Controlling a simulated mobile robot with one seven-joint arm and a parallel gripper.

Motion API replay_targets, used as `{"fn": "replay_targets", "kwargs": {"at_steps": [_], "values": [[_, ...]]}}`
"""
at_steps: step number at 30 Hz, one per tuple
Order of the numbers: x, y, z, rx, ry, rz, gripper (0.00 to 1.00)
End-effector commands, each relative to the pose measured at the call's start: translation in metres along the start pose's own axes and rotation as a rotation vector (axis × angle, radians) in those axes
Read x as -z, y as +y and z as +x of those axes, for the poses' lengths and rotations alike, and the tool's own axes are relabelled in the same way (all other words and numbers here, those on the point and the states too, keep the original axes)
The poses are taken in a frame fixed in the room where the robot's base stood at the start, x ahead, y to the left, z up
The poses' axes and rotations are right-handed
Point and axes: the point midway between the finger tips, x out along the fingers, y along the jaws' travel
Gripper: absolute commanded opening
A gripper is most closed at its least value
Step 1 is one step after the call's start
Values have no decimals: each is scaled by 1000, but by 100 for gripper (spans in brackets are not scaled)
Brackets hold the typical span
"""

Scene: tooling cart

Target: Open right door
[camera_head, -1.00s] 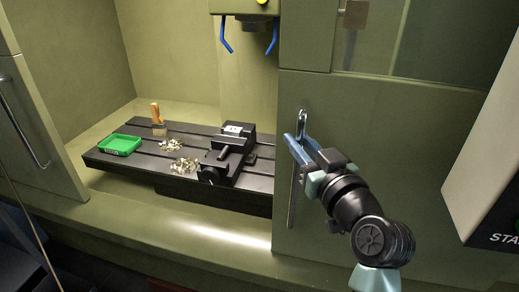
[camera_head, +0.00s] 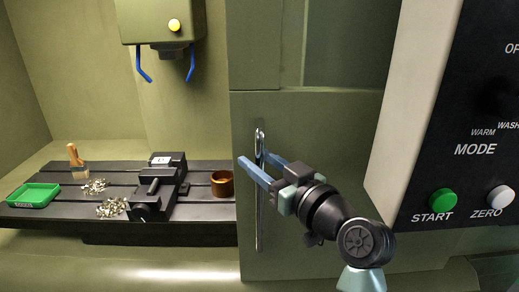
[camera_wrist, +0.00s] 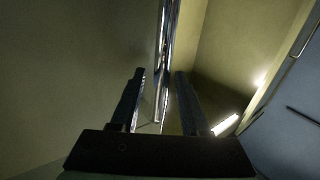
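The right door (camera_head: 330,190) is an olive green panel with a long vertical metal bar handle (camera_head: 260,225) near its left edge. To the left of that edge the machine's inside is uncovered. My gripper (camera_head: 254,158) reaches from the right at the upper part of the handle. Its two blue fingers are apart. In the wrist view, the handle (camera_wrist: 166,50) runs up between the two dark fingers (camera_wrist: 158,80), with gaps beside it. I see no firm grip on the bar.
A control panel (camera_head: 384,150) with START and ZERO buttons juts out at the right, near my arm. Inside, a slotted table (camera_head: 110,223) carries a vise (camera_head: 160,185), a green tray (camera_head: 33,196), a brush (camera_head: 75,160), metal chips (camera_head: 112,207) and a brown cup (camera_head: 222,183).

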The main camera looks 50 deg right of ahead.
Motion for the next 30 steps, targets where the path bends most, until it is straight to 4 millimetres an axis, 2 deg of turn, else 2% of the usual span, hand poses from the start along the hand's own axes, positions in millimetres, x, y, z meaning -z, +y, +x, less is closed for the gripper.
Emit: {"fn": "replay_targets", "kwargs": {"at_steps": [9, 13, 17, 24, 30], "values": [[0, 0, -1, 0, 2, 0, 52], [-1, 1, -10, -3, 3, 0, 52], [-2, 1, -34, -4, 3, -2, 52], [-2, 1, -88, -6, 2, -2, 52], [-1, 1, -118, -3, 1, 0, 52]]}}
